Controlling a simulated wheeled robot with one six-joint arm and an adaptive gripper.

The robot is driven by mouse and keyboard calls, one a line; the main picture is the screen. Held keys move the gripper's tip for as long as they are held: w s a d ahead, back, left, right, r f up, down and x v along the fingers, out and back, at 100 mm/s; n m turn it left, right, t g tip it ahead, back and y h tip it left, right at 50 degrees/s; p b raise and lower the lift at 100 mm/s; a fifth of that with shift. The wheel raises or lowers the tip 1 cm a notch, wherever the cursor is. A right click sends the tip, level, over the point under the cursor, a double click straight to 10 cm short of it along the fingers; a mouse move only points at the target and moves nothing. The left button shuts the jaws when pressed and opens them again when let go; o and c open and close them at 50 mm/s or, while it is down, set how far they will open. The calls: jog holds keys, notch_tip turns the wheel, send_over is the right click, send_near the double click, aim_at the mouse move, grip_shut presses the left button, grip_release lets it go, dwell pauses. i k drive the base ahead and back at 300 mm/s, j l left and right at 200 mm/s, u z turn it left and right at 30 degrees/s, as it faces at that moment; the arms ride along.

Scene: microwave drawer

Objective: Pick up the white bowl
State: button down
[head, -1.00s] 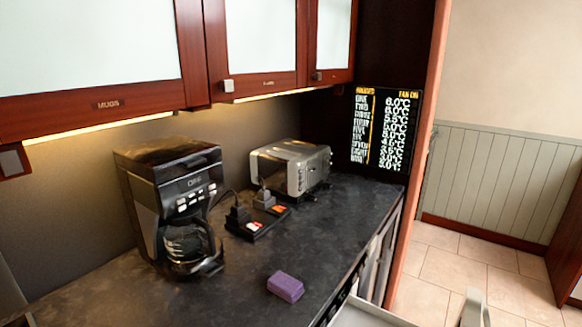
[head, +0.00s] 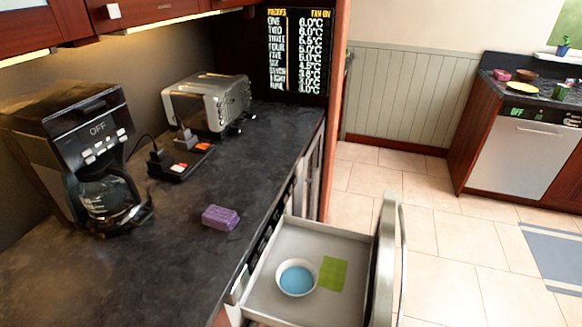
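The white bowl (head: 296,278) sits upright in the open drawer (head: 262,295), left of the drawer's middle. Its inside looks blue. A flat green piece (head: 332,274) lies beside it on the drawer floor, to the right. The drawer's front panel with its handle (head: 388,262) stands at the right side of the drawer. My gripper is not in view.
Tiled floor (head: 440,240) is clear right of the drawer. Another counter (head: 528,110) stands farther right.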

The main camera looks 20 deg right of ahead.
aim_at(296, 278)
jog(key=k+l, duration=0.15)
jog(key=l, duration=0.2)
jog(key=k+l+z, duration=0.15)
jog(key=l, duration=0.2)
jog(key=k+l, duration=0.15)
jog(key=l, duration=0.2)
jog(key=i+j+u, duration=0.65)
jog(key=u, duration=0.25)
jog(key=i+l+u, duration=0.15)
jog(key=i+u, duration=0.15)
